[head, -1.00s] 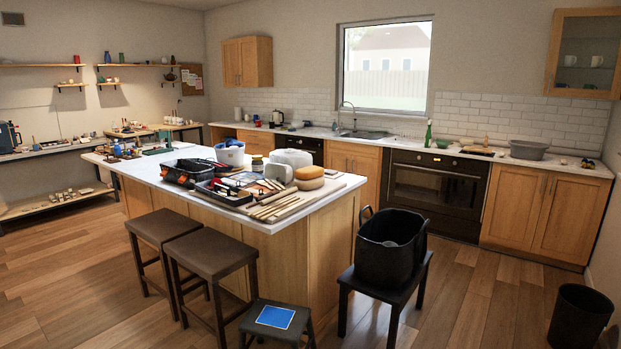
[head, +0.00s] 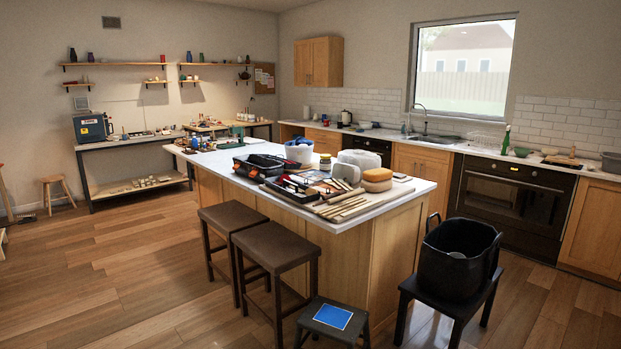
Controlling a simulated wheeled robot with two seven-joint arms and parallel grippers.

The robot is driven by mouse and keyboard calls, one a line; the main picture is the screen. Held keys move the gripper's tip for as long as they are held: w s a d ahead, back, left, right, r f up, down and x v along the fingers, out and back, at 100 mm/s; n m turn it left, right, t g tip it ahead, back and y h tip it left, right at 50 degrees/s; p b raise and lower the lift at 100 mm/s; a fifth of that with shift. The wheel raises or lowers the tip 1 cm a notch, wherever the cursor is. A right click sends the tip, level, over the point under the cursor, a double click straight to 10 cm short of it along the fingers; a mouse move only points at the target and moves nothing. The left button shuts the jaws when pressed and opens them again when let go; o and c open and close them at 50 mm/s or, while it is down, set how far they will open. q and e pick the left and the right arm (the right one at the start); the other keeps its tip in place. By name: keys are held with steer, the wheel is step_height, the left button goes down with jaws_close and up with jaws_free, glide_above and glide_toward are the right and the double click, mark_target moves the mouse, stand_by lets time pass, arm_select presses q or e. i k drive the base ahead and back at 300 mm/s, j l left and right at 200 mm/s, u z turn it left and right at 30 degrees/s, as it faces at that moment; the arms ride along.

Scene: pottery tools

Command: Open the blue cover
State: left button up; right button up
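Two blue things show, and I cannot tell which is the blue cover. A dark blue box-shaped device (head: 91,127) with a yellow label stands at the left end of the workbench by the back wall. Its front looks closed, but it is too small to be sure. A flat blue square (head: 332,316) lies on the small dark stool in the foreground. Neither of my grippers is in view.
The island (head: 405,199) is crowded with tools, a tool tray and sponges. Two brown stools (head: 276,246) stand before it. A black tub (head: 458,262) sits on a black stool at right. Open wooden floor (head: 130,265) lies at left, before the workbench (head: 135,149).

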mark_target(308, 177)
steer(key=i+j+u, duration=0.25)
steer(key=i, duration=0.2)
steer(key=i+u, duration=0.2)
steer(key=i, duration=0.25)
steer(key=i+j, duration=0.15)
steer(key=i, duration=0.75)
steer(key=i+j, duration=0.1)
steer(key=i, duration=0.75)
steer(key=i+j, duration=0.15)
steer(key=i, duration=0.75)
steer(key=i+z, duration=0.2)
steer(key=i+j+z, duration=0.15)
steer(key=i, duration=0.25)
